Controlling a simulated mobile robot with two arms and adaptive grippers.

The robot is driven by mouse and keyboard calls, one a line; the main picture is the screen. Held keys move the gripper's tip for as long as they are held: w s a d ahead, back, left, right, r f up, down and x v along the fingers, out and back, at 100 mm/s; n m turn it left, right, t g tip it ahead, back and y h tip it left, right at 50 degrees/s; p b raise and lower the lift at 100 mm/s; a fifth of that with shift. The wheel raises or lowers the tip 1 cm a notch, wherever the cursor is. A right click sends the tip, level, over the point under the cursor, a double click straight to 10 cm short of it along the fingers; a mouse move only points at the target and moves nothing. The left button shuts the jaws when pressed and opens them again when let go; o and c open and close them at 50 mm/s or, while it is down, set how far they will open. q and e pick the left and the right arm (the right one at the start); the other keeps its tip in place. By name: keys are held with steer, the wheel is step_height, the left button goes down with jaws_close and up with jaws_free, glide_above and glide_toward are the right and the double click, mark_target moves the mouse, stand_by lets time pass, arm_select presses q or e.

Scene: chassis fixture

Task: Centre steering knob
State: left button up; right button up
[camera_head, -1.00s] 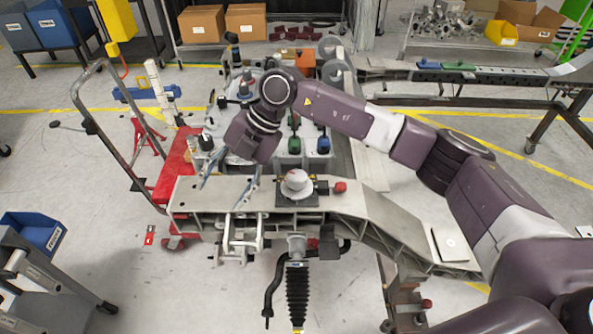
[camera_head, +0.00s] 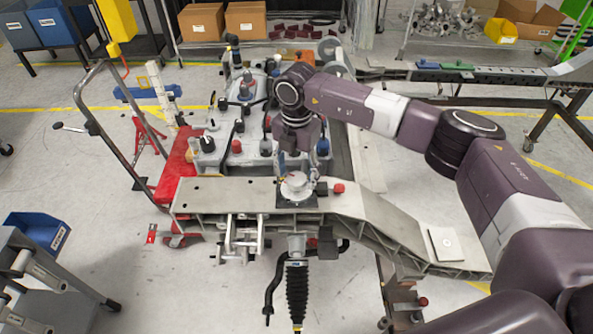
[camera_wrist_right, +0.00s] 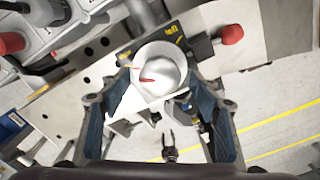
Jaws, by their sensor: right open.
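The steering knob (camera_head: 297,186) is a round, pale grey-white knob on a dark square plate, on top of the grey metal beam. In the right wrist view the knob (camera_wrist_right: 166,62) shows a red mark on its face and a white flat part below it. A dark strip with yellow lettering (camera_wrist_right: 172,36) lies beside it. My right gripper (camera_head: 297,169) is above the knob, pointing down. Its fingers are open, one on each side of the knob in the wrist view. I cannot tell whether they touch it. My left gripper is not in view.
A red knob (camera_head: 339,188) sits just right of the steering knob. The grey beam (camera_head: 226,193) runs left and right. Behind it stand several coloured knobs on a fixture plate. A red cart part (camera_head: 178,165) is at left.

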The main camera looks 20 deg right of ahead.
steer(key=shift+f, duration=0.15)
steer(key=c, duration=1.2)
steer(key=shift+o, duration=0.2)
